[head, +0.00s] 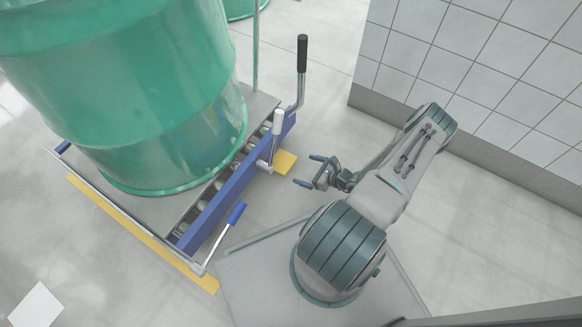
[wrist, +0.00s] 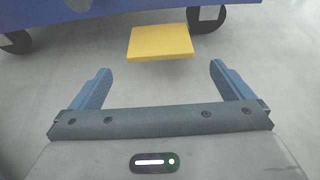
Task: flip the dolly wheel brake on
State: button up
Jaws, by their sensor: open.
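The dolly has a blue frame (head: 225,196) and carries a large green drum. A flat yellow pedal (head: 285,162), which looks like the wheel brake, sticks out at floor level from the dolly's right side. In the wrist view the yellow pedal (wrist: 160,43) lies straight ahead under the blue frame, between two dark wheels (wrist: 207,18). My gripper (head: 310,171) is open and empty, just right of the pedal in the head view. In the wrist view my gripper (wrist: 161,72) has its blue fingers spread either side of the pedal's line, apart from it.
The green drum (head: 150,110) stands on the dolly's rollers. A black-handled lever (head: 302,60), a white-handled lever (head: 277,125) and a blue-handled lever (head: 237,213) rise along the dolly's near side. A tiled wall (head: 470,60) stands at right. Floor between is clear.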

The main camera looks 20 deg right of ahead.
aim_at(289, 164)
jog(key=b+x, duration=0.2)
jog(key=x, duration=0.6)
jog(key=shift+r+b, duration=0.1)
jog(key=shift+b, duration=0.2)
